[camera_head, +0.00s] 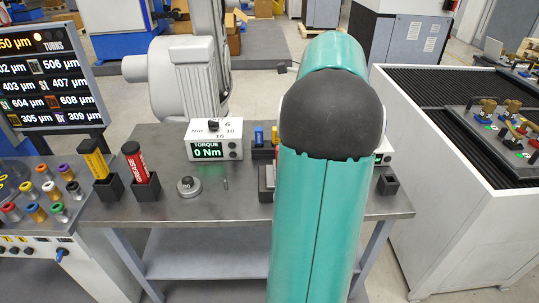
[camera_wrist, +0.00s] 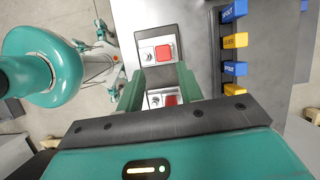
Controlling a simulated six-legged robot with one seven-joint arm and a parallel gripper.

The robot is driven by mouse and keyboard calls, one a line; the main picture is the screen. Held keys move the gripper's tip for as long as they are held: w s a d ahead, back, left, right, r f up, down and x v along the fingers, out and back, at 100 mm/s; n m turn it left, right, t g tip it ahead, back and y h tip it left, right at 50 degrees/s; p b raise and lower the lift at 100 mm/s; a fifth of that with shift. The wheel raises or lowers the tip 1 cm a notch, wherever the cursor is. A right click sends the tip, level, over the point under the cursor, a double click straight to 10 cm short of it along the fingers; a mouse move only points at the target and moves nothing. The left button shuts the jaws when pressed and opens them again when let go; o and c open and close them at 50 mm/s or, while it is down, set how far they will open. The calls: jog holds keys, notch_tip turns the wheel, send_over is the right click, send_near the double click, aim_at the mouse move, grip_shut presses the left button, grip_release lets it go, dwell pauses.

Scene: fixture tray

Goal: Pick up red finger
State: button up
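In the wrist view, two pale pieces with red square faces sit in a dark fixture on the grey bench. The far red piece (camera_wrist: 165,52) lies beyond my fingertips, and the near red piece (camera_wrist: 170,99) shows between my fingers, partly hidden by my gripper body. I cannot tell which is the red finger. My gripper (camera_wrist: 160,80) is open, its two green fingers apart on either side of the near piece, with no clear contact.
Labelled blue blocks (camera_wrist: 234,10) and yellow blocks (camera_wrist: 235,41) stand in a rack to the right in the wrist view. In the head view, a torque box (camera_head: 214,140), a grease tube (camera_head: 136,163) and a round weight (camera_head: 188,187) stand on the bench left of my arm.

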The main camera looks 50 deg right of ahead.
jog(key=shift+m, duration=0.3)
jog(key=x, duration=0.5)
jog(key=s+x, duration=0.1)
jog(key=x, duration=0.2)
jog(key=shift+w+d+f, duration=0.1)
jog(key=shift+d+f, duration=0.2)
jog(key=shift+f, duration=0.05)
jog(key=x, duration=0.5)
jog(key=shift+w+d+f, duration=0.1)
jog(key=shift+w+d, duration=0.05)
jog(key=shift+c, duration=0.3)
grip_shut()
